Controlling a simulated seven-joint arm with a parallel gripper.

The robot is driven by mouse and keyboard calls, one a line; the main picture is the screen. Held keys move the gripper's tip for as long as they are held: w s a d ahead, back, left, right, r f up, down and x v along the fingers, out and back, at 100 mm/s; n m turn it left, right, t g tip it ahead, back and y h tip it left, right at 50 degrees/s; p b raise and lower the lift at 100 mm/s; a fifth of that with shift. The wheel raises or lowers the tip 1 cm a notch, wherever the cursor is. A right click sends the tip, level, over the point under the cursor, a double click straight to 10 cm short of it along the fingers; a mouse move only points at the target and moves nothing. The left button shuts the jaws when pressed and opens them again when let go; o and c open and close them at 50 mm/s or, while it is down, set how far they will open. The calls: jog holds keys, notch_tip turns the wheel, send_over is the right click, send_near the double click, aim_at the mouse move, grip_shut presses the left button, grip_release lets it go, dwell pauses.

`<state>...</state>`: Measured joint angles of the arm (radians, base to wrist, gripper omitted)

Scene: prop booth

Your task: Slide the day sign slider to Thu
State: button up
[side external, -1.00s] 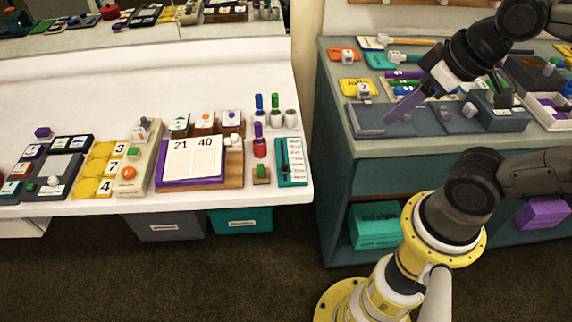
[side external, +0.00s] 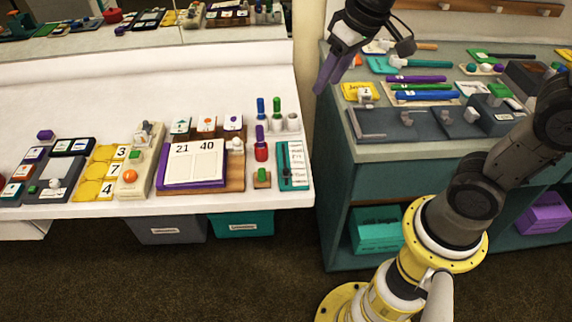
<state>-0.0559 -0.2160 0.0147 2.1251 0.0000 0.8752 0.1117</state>
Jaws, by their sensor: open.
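The day sign (side external: 293,165) is a teal board with a white strip of small text lines, at the right end of the white table. A dark slider knob (side external: 285,174) sits on its left side, toward the near end. The text is too small to read. My gripper (side external: 321,90) has purple fingers that point down and slightly left. It is open and empty. It hangs in the air above and right of the day sign in the picture, apart from it, near the left edge of the teal bench.
Left of the sign stand a wooden block with a green piece (side external: 262,177) and a red holder with a purple peg (side external: 261,147). White cups with pegs (side external: 278,118) are behind. A purple flip calendar (side external: 191,165) is further left. The teal bench (side external: 350,150) stands across a gap.

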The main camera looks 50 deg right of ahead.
jog(key=w+a+f+g, duration=0.2)
jog(key=w+f, duration=0.5)
jog(key=g, duration=0.2)
send_near(286, 169)
jog(key=shift+n, duration=0.3)
notch_tip(286, 169, down, 9)
jog(key=shift+a+r, duration=0.15)
jog(key=shift+r, duration=0.05)
jog(key=shift+c, duration=0.4)
grip_shut()
jog(key=shift+r, duration=0.1)
